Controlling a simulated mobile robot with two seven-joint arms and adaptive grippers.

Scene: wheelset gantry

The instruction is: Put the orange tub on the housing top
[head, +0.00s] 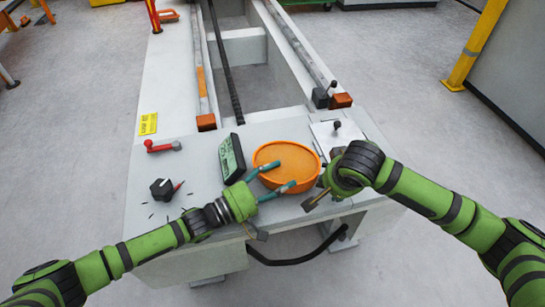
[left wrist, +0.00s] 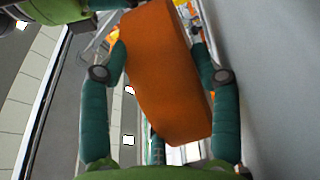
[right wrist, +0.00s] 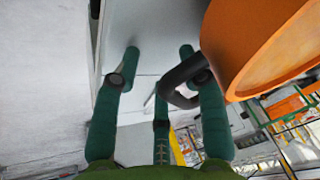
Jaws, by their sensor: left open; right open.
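The round orange tub (head: 280,155) is at the front middle of the white housing top (head: 200,165), right of the small green-screened display. I cannot tell whether it rests on the top or is slightly above it. My left gripper (head: 283,176) reaches it from the front left, open, with its fingers over the near part of the tub. In the left wrist view the tub (left wrist: 165,75) stands between the two spread fingers. My right gripper (right wrist: 160,65) is open beside the tub (right wrist: 265,50), with no tub between its fingers. In the head view its fingers are mostly hidden.
A display (head: 232,158), a black knob (head: 161,188) and a red-handled lever (head: 163,146) stand left of the tub. A plate with a small black knob (head: 337,126) is behind right. Rails with orange end blocks (head: 206,122) run backward. A black bar (head: 300,258) hangs at the front.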

